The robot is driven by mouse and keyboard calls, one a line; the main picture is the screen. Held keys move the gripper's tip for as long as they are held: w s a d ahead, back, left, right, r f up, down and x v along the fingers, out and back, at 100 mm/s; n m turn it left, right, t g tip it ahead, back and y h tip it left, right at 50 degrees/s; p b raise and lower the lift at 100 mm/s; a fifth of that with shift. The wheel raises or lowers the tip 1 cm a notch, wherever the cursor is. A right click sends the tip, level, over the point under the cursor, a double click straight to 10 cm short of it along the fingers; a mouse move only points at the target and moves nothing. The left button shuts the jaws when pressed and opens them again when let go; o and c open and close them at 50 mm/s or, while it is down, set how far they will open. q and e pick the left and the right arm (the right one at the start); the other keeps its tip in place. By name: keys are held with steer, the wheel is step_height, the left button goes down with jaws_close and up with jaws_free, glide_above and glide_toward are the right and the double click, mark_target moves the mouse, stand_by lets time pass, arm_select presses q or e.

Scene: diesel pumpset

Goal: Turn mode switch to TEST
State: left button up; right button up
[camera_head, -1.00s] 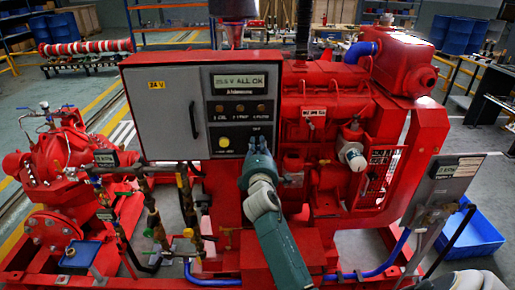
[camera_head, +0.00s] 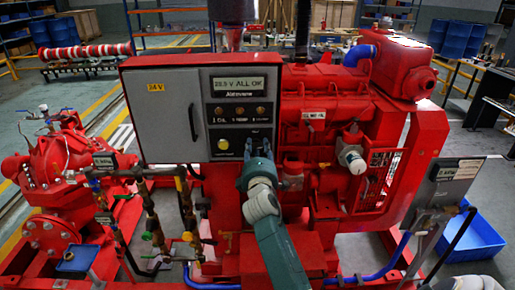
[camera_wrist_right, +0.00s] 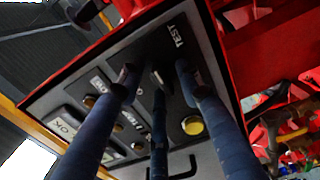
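The grey control panel (camera_head: 165,105) is on the red pumpset, with a lit display (camera_head: 238,85) reading ALL OK. My right gripper (camera_head: 257,150) is in front of the panel's lower right part and hides most of the mode switch in the head view. In the right wrist view, the mode switch (camera_wrist_right: 160,76) shows on a black plate beside the word TEST (camera_wrist_right: 175,36). The fingers of my right gripper (camera_wrist_right: 155,85) are spread around the switch, with gaps showing; I cannot tell whether any finger touches it. My left gripper is out of view.
A yellow button (camera_head: 223,144) is just left of the gripper, below a row of small indicators (camera_head: 240,110). Red engine parts (camera_head: 325,95) and a white-capped filter (camera_head: 352,160) are to the right. Pipes and valves (camera_head: 155,225) stand at lower left.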

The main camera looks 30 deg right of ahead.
steer(key=v, duration=1.2)
steer(key=shift+s+d, duration=0.1)
